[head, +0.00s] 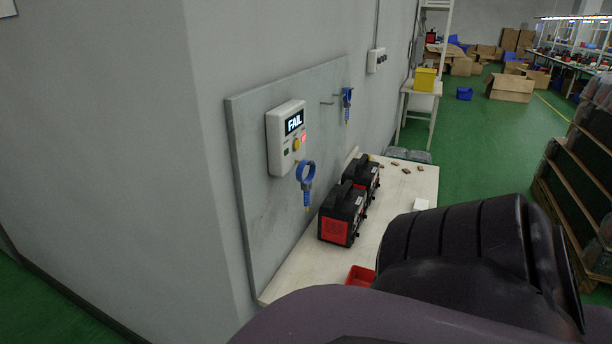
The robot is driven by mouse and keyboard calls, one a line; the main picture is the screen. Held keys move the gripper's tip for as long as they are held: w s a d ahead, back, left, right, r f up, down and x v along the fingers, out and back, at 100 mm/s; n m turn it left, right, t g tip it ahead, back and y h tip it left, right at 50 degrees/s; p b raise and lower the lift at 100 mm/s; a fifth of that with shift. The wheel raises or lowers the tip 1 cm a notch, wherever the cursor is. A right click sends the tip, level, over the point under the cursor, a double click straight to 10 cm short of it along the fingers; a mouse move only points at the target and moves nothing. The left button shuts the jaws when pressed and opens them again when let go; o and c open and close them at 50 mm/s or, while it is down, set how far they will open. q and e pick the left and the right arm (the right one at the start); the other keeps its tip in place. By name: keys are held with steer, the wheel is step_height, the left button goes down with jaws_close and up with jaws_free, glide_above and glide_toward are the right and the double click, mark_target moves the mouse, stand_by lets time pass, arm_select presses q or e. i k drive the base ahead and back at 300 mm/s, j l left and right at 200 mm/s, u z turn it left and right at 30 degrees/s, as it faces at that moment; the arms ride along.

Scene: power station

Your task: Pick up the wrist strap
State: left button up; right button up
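A blue wrist strap (307,184) with a round loop at its top hangs against the grey wall panel (258,215), just below the tester box. What holds it up cannot be made out. A second blue wrist strap (347,104) hangs farther back on the same panel, by a small hook. The white tester box (279,138) shows "FAIL", with a red light, a yellow button and a green mark. Neither of my grippers is in view. A dark part of my own arm fills the lower right, apart from both straps in the picture.
A pale bench (385,212) below the panel carries black-and-red power units (342,216), several small brown parts and a red tray (359,276). A shelf rack (577,170) stands at the right. Green floor (485,145) lies open between bench and rack. My arm hides the bench's near right part.

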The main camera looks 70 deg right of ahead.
mark_target(306, 185)
steer(key=i+z, duration=0.9)
steer(key=z, duration=0.2)
